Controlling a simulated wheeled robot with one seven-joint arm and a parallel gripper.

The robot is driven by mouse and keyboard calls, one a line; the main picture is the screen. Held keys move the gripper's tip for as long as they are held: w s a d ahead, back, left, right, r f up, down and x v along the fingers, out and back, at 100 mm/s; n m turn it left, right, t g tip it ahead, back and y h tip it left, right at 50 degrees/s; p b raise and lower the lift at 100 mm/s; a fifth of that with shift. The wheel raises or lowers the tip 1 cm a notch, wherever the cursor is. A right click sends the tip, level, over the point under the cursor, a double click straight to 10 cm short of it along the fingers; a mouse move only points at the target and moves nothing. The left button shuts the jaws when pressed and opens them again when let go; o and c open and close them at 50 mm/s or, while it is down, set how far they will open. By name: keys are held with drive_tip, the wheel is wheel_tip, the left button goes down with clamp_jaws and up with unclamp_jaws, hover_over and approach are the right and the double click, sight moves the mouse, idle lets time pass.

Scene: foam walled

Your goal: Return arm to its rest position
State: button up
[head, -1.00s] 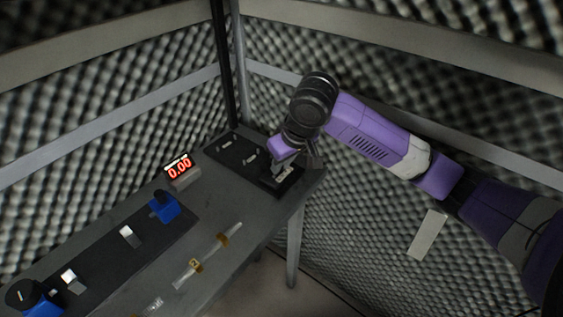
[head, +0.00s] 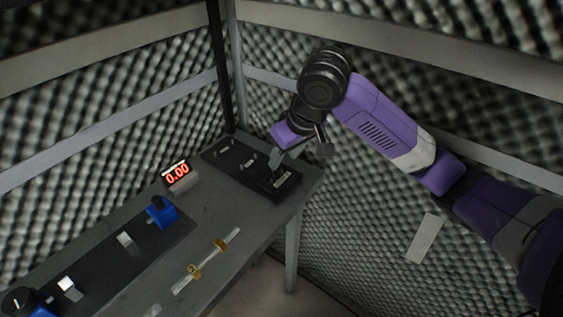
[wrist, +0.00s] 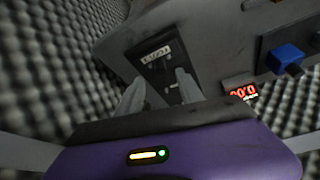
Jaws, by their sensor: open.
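My purple and black arm reaches in from the right in the head view. My gripper (head: 284,158) is above the far right end of the grey table, close over a black panel (head: 240,167) with several small light labels or pieces. In the wrist view the two grey fingers of my gripper (wrist: 161,92) are spread apart with nothing between them. The black panel (wrist: 158,68) with a white label shows beyond the fingertips.
A red display (head: 178,175) reading 0.00 stands on the table (head: 215,213). A dark strip with blue blocks (head: 162,212) lies at the left. A clear rod with yellow bands (head: 207,262) lies near the front edge. Foam walls (head: 380,240) close in the corner.

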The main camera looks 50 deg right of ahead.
drive_tip(key=shift+s+r, duration=0.25)
drive_tip(key=shift+r, duration=0.3)
drive_tip(key=shift+w, duration=0.1)
